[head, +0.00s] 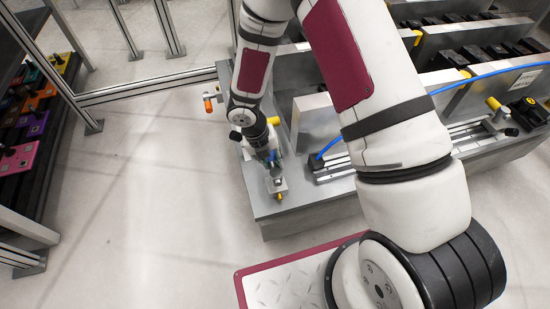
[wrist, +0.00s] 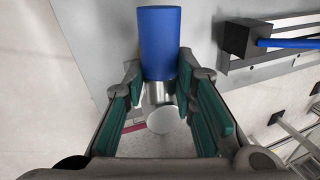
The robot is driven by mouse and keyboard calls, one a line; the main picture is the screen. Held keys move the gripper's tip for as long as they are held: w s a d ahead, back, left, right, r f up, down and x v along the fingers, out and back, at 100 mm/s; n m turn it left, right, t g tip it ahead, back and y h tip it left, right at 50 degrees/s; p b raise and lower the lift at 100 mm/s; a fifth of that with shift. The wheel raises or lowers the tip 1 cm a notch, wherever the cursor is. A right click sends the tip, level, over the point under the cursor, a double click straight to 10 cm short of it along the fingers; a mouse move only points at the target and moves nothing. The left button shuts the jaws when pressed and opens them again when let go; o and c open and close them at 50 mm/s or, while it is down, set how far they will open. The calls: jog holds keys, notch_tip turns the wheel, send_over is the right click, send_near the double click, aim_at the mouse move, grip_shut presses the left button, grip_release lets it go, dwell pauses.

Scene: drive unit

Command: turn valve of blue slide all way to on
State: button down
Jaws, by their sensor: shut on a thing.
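The valve's blue cylindrical handle (wrist: 160,42) stands at the top centre of the wrist view, with a silver metal part (wrist: 160,112) below it. My gripper (wrist: 162,76) has its green-padded fingers on both sides of the handle's lower end and is shut on it. In the head view my gripper (head: 268,148) is low over the near left corner of the grey bench, with a small metal valve body (head: 276,183) just below it. A slide rail with a black end block (wrist: 240,40) and a blue tube lies right of the handle. The valve's exact angle is hard to tell.
The grey bench (head: 305,212) carries more rails and upright plates to the right. Another orange-handled valve (head: 208,104) sticks out at its far left edge. A rack with coloured blocks (head: 20,158) stands at far left. The floor (head: 140,190) between is clear.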

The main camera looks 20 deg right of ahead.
jog(key=shift+a+n, duration=0.35)
jog(key=shift+n, duration=0.15)
jog(key=c, duration=1.3)
grip_release()
jog(key=shift+r, duration=0.1)
jog(key=v, duration=1.1)
jog(key=shift+s+r, duration=0.2)
jog(key=shift+r, duration=0.2)
jog(key=shift+a+r, duration=0.1)
